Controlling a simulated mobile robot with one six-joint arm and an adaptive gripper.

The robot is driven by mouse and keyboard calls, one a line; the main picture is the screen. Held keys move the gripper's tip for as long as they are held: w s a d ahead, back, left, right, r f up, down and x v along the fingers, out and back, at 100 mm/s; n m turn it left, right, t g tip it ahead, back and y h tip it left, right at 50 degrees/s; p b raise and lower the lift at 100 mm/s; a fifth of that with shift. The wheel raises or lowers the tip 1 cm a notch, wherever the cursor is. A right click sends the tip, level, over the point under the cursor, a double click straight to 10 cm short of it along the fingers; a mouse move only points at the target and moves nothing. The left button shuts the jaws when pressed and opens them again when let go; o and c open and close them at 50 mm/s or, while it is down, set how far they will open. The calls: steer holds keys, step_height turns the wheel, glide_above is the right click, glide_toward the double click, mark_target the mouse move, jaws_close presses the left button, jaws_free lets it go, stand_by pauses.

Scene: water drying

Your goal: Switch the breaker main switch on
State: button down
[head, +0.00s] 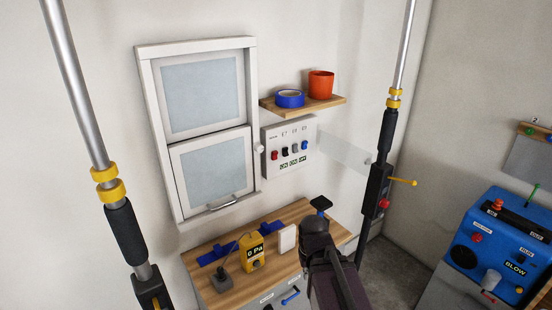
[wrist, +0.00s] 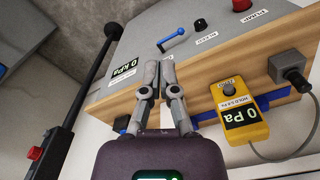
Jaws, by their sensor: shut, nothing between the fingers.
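The breaker panel (head: 290,135) is a pale box on the back wall, right of the white window, in the head view. Its row of switches has a red one (head: 275,155) at the left, then black, grey and blue ones. The labels are too small to read surely, and I cannot tell which positions are on. A clear cover (head: 343,152) stands swung out to the right. My gripper (wrist: 161,64) is shut and empty in the wrist view, in front of the wooden bench edge. In the head view my arm is below and right of the panel, apart from it. The panel is outside the wrist view.
A shelf (head: 332,102) above the panel holds blue tape (head: 290,98) and an orange cup (head: 320,84). The bench (head: 225,291) below carries a yellow pressure meter (head: 251,252). A pole (head: 387,135) stands right of the cover. A blue machine (head: 511,240) is far right.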

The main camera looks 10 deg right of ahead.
steer(key=shift+w, duration=0.1)
steer(key=w+a+r+m+t+y+b, duration=0.1)
steer(key=w+a+r+t+y+b, duration=0.15)
steer(key=w+a+y, duration=0.35)
steer(key=w+a+r+m+t+y+b, duration=0.1)
steer(key=w+r+t+y, duration=0.2)
steer(key=w, duration=0.5)
steer(key=w+d+r+m+t+b, duration=0.3)
steer(key=w+d+r+m+t, duration=0.6)
steer(key=w+t, duration=0.3)
steer(key=shift+w+d+r+m, duration=0.2)
steer(key=shift+w+d+m, duration=0.3)
steer(key=shift+m, duration=0.2)
steer(key=shift+w+a, duration=0.1)
